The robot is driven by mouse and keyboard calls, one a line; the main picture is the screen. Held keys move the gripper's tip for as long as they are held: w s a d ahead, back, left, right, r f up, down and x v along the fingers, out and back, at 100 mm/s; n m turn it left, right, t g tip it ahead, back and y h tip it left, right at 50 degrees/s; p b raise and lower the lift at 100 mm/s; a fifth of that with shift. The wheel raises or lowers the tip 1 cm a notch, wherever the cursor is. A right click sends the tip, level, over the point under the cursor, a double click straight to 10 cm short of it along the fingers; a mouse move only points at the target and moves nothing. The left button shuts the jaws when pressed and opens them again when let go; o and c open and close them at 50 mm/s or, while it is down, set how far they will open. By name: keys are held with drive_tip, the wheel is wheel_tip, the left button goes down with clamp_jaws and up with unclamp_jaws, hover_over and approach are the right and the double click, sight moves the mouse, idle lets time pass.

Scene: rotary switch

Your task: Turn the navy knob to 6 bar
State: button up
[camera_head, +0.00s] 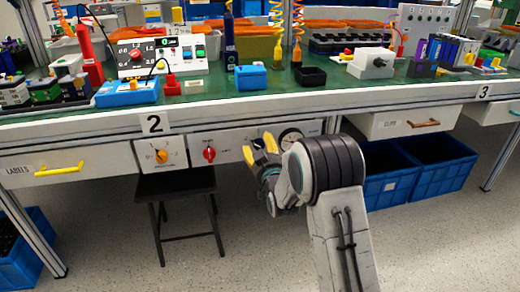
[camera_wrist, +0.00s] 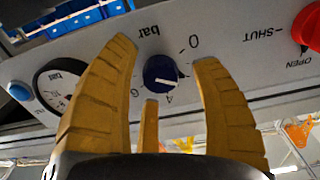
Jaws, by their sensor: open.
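The navy knob (camera_wrist: 160,72) is on a grey panel, between the fingers in the upside-down wrist view. Its white pointer line points right and slightly down, between the marks 0 (camera_wrist: 193,42) and 4 (camera_wrist: 169,99). The 6 is beside the left finger, partly cut off. My gripper (camera_wrist: 165,54) is open, with one yellow finger on each side of the knob and visible gaps to it. I cannot tell how far it is from the panel.
A gauge (camera_head: 290,138) and a red knob (camera_head: 209,154) flank the gripper; an orange knob (camera_head: 161,156) is further left. A blue button (camera_wrist: 18,90) shows in the wrist view. The bench top (camera_head: 270,100) overhangs the panel. A black stool (camera_head: 176,187) and blue crates (camera_head: 440,165) stand below.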

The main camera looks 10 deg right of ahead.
drive_tip(key=shift+w, duration=0.25)
drive_tip(key=shift+c, duration=0.3)
clamp_jaws()
